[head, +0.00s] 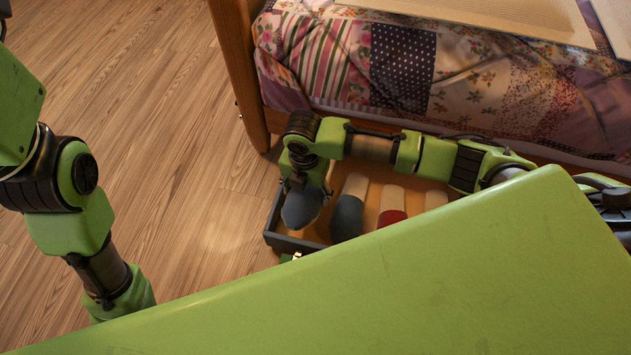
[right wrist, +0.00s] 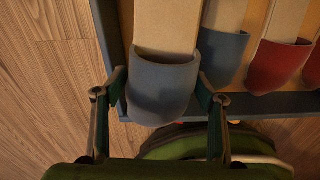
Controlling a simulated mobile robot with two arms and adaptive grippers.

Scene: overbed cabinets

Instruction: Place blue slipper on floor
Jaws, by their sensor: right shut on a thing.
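A blue slipper (head: 303,208) is at the left end of an open drawer (head: 285,243) under the bed. My right gripper (head: 299,183) is above it in the head view. In the right wrist view my right gripper (right wrist: 160,98) has one finger on each side of the blue slipper (right wrist: 160,85) near its toe and is shut on it. The slipper's beige sole runs back over the drawer. A second blue slipper (head: 347,216) lies beside it in the drawer. My left arm is at the left in the head view, but its gripper is out of sight.
A red slipper (head: 391,205) and another beige-soled one lie further right in the drawer, partly hidden by my green body. The bed with a patchwork cover (head: 400,65) stands behind, its wooden post (head: 240,75) at the left. The wooden floor (head: 180,150) left of the drawer is clear.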

